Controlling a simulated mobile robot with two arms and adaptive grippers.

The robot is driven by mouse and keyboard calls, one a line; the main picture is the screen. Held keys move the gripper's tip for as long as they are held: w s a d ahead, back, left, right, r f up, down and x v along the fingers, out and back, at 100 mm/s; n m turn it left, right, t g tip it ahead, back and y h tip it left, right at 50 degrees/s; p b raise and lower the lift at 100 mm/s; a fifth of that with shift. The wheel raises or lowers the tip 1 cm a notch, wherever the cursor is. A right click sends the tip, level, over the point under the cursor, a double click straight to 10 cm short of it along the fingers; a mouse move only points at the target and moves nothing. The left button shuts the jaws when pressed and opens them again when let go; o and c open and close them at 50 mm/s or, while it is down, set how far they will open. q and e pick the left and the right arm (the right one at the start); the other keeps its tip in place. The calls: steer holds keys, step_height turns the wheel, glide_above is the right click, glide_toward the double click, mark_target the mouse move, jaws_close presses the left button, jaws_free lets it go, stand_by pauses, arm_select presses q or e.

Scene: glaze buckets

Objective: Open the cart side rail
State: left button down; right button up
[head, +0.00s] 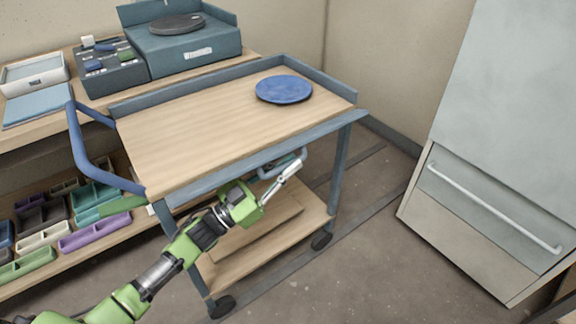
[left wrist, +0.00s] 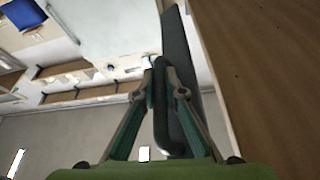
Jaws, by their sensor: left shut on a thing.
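The cart (head: 205,125) has a wooden top with raised blue-grey rails along its back and right edges. Its front side rail (head: 250,160) is a blue-grey strip along the near edge; it does not stand above the top like the others and looks folded outward and down. A blue loop handle (head: 299,154) hangs on that rail. My left gripper (head: 290,168) is shut on the handle, below the near edge. In the left wrist view, the fingers (left wrist: 159,72) close around the handle's dark bar (left wrist: 163,125), beside the rail (left wrist: 177,42). My right gripper is not in view.
A blue plate (head: 284,89) lies on the cart top. A blue push bar (head: 80,150) sticks out at the cart's left end. A workbench with equipment (head: 190,50) stands behind. A large pale cabinet (head: 510,120) stands at right, with bare floor between.

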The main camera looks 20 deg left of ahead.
arm_select(q)
steer(key=shift+f+m+g+h+b, duration=0.15)
steer(key=shift+f+m+g, duration=0.1)
steer(key=shift+m, duration=0.35)
steer(key=shift+f+m+g+h+b, duration=0.15)
steer(key=shift+m+g, duration=0.1)
steer(key=shift+m, duration=0.35)
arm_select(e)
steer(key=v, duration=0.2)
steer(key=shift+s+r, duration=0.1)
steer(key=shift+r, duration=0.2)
arm_select(q)
steer(key=shift+m, duration=0.3)
steer(key=c, duration=2.4)
jaws_free()
steer(key=shift+o, duration=0.2)
